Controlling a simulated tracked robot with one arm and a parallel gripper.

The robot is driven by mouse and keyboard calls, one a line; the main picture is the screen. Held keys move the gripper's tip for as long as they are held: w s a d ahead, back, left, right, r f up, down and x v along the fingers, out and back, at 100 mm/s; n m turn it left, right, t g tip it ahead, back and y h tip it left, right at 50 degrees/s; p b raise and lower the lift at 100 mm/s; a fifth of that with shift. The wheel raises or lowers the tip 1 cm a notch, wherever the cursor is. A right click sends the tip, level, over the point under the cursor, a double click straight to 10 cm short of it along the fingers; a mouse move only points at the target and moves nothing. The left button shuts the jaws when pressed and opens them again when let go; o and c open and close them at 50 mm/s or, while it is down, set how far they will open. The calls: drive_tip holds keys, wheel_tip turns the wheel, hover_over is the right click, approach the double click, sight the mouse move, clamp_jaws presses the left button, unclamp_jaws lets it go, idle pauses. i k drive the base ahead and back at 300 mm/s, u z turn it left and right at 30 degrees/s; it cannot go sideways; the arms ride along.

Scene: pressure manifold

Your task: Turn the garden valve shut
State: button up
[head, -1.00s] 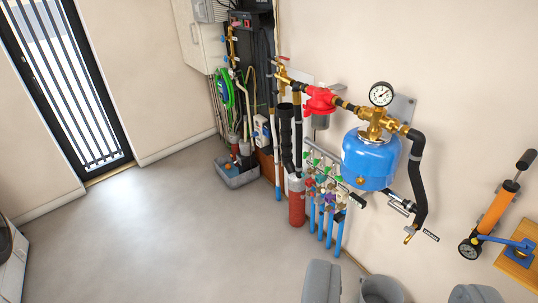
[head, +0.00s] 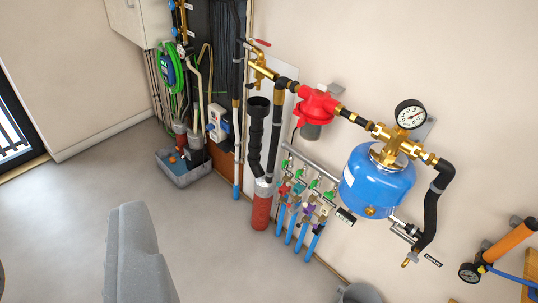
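The manifold (head: 312,160) is a grey bar low on the wall with several small valves with green handles (head: 315,183). Red, purple and blue parts sit below them, above blue pipes (head: 291,232). A small brass tap (head: 409,259) hangs at the lower right beside a dark tag (head: 433,260). Another dark tag (head: 346,215) is at the manifold's right end. The tags are too small to read, so I cannot tell which valve is the garden valve.
A blue tank (head: 376,187) with a pressure gauge (head: 410,114), a red filter (head: 317,104) and a red cylinder (head: 262,209) surround the manifold. A grey bucket (head: 360,293) stands below. An orange pump (head: 508,243) is at right.

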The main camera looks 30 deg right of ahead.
sight(299, 171)
drive_tip(key=z, duration=0.35)
drive_tip(key=i, duration=1.1)
drive_tip(key=z, duration=0.65)
drive_tip(key=k, duration=0.85)
drive_tip(key=z, duration=0.2)
drive_tip(key=i, duration=0.85)
drive_tip(key=u, duration=0.1)
